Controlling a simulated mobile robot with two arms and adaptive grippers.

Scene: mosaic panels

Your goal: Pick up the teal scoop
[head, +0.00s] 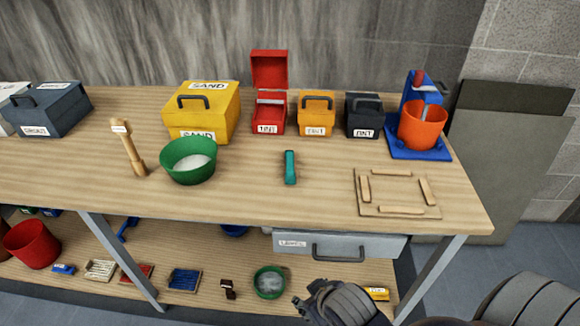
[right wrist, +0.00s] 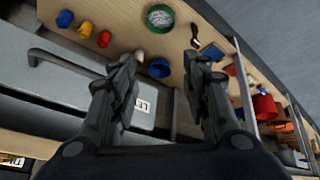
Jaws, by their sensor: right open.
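The teal scoop (head: 290,167) lies on the wooden tabletop, right of the green bowl and in front of the red and orange boxes. It is small and narrow, with its long side pointing toward the table's front edge. My right gripper (head: 318,302) is low in front of the table, below the tabletop and well apart from the scoop. In the right wrist view its two fingers (right wrist: 163,95) are spread with nothing between them, facing the drawer and lower shelf. The scoop does not show in the right wrist view. My left gripper is not in view.
A wooden frame (head: 372,207) lies at the right. A grey drawer (head: 380,246) hangs under the tabletop. The tabletop around the scoop is clear.

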